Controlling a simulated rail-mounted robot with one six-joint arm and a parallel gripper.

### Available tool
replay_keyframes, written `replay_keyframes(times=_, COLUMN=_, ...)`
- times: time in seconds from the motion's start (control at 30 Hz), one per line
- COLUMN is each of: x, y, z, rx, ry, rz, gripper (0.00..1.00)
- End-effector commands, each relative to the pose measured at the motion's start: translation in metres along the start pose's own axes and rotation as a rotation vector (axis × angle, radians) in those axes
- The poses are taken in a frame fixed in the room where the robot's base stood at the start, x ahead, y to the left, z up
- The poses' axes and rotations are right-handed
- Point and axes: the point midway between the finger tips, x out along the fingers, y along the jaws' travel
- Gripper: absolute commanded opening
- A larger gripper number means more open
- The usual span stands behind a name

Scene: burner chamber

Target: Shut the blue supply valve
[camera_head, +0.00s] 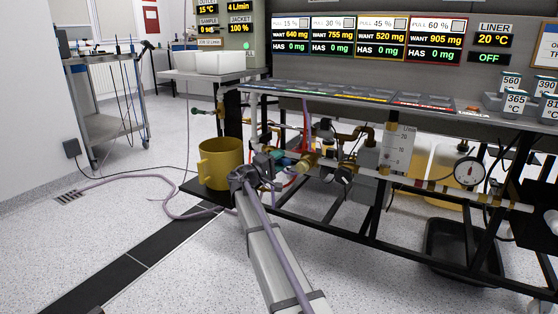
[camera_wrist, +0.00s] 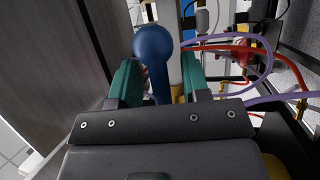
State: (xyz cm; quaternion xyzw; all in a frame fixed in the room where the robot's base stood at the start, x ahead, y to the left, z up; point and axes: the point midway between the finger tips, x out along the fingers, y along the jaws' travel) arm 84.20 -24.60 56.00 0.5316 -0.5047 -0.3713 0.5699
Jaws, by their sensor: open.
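A dark blue ball-ended lever (camera_wrist: 154,48), apparently the blue supply valve's handle, shows in the wrist view. Its shaft runs down between the two green fingers of my gripper (camera_wrist: 160,70), which are apart. Touching cannot be made out, and the valve body below is hidden by the gripper. In the head view, my gripper (camera_head: 279,162) is at the pipework under the bench, just right of a yellow pot. The blue lever cannot be made out clearly there.
The yellow pot (camera_head: 217,165) stands close left of my gripper. A pressure gauge (camera_head: 469,172) and brass pipes are to the right, above a black tray (camera_head: 460,252). In the wrist view, purple and red hoses (camera_wrist: 262,47) cross beside the right finger. Open floor lies at left.

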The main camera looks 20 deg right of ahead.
Motion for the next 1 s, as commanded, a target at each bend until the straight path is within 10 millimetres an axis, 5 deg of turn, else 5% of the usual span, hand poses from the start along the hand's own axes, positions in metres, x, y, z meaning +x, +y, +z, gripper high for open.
replay_keyframes(times=0.07, x=-0.0003, y=-0.0001, z=0.0001, rx=0.0, ry=0.0, rz=0.0, gripper=0.43)
replay_keyframes(times=0.5, x=-0.0005, y=-0.0001, z=0.0005, rx=0.0, ry=-0.001, rz=0.0, gripper=0.01)
replay_keyframes(times=1.0, x=0.0043, y=-0.0018, z=0.0064, rx=0.011, ry=-0.017, rz=-0.005, gripper=0.0)
